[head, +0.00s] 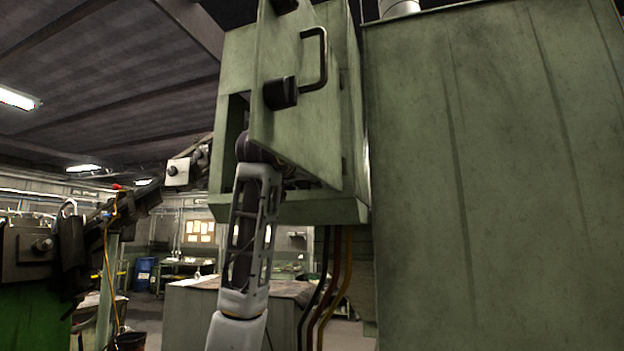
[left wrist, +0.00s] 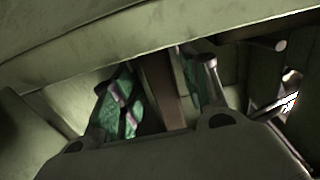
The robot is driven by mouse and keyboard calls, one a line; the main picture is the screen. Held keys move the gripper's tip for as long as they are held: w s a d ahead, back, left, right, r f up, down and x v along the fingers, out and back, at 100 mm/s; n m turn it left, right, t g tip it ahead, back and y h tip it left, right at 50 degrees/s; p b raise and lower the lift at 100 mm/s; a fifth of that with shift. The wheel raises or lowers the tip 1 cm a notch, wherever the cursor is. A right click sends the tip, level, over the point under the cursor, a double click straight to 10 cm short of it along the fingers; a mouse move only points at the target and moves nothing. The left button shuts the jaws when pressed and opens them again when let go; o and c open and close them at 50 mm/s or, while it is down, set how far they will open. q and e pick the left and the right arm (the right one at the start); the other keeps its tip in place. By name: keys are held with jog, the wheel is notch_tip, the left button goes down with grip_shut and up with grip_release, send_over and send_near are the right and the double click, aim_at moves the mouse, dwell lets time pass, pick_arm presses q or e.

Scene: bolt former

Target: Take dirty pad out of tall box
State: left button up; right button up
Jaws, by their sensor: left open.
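The tall box (head: 350,208) is a worn green metal cabinet, high up at the center of the head view. Its door (head: 285,110), with a black handle, stands partly open. My left arm reaches up behind the door into the box, so its gripper is mostly hidden in the head view. In the left wrist view my left gripper (left wrist: 160,88) is open, its two fingers apart inside a dim space. Mottled green patches show at both fingers; I cannot tell whether they belong to a pad. The dirty pad cannot be clearly made out. My right gripper is not in view.
A large green panel (head: 495,180) fills the right side. Cables (head: 330,285) hang below the box. A workbench (head: 185,310) stands below and behind my arm. A brown bar (left wrist: 160,90) runs between the fingers in the left wrist view. Machinery (head: 30,250) stands at left.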

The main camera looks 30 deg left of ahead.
pick_arm(q)
jog(key=shift+w, duration=0.1)
jog(key=shift+w+a+r+p, duration=0.2)
jog(key=shift+w+a+p, duration=0.1)
jog(key=shift+w+p, duration=0.35)
jog(key=shift+w+a+r+p, duration=0.2)
jog(key=shift+w+p, duration=0.25)
jog(key=shift+w, duration=0.35)
jog(key=shift+p+x, duration=0.35)
jog(key=shift+x, duration=0.7)
jog(key=shift+f, duration=0.15)
grip_shut()
